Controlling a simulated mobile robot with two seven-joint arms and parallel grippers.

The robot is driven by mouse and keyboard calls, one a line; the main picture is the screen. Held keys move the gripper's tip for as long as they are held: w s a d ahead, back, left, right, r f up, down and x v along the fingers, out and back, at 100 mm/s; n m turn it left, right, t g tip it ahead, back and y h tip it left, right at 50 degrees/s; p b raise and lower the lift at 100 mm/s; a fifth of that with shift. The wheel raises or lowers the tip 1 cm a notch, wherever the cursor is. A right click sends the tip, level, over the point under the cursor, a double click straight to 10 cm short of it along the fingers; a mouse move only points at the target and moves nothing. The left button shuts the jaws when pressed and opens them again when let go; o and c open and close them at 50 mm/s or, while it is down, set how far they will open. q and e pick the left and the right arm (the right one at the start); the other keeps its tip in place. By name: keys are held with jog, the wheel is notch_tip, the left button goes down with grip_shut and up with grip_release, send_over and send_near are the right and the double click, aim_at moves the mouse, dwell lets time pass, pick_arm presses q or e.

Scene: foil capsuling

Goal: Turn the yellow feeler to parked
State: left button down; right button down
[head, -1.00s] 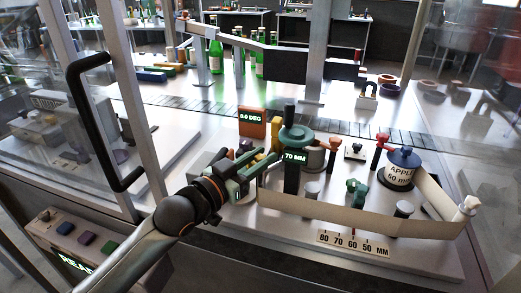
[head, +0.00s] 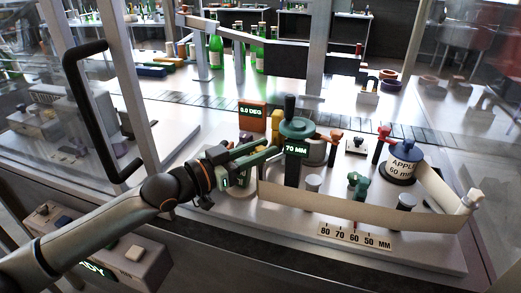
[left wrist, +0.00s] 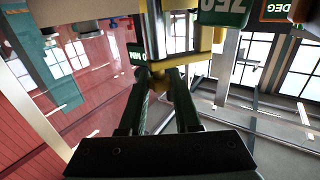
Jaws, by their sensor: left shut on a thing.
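The yellow feeler (head: 275,121) stands beside the green-topped gauge post (head: 297,129) marked "70 MM", left of it in the head view. In the left wrist view a yellow piece (left wrist: 181,61) with an upright bar lies at my left fingertips. My left gripper (head: 277,149) reaches in from the left, close against the gauge post. In the left wrist view its fingers (left wrist: 165,82) converge on the yellow piece and are shut on it. In the head view the grip itself is partly hidden by the fingers and green parts. My right gripper is not in view.
An orange block (head: 252,117) reads "0.0 DEG" behind. A pale strip (head: 345,209) curves round to the blue-topped label reel (head: 402,160), above a scale plate (head: 354,235). A black door handle (head: 88,115) is at left.

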pick_arm(q)
jog(key=c, duration=0.6)
grip_release()
jog(key=shift+f, duration=0.1)
jog(key=b+v, duration=0.1)
jog(key=v, duration=1.1)
jog(key=shift+s+a+b, duration=0.1)
jog(key=shift+a+b, duration=0.05)
jog(key=shift+b, duration=0.25)
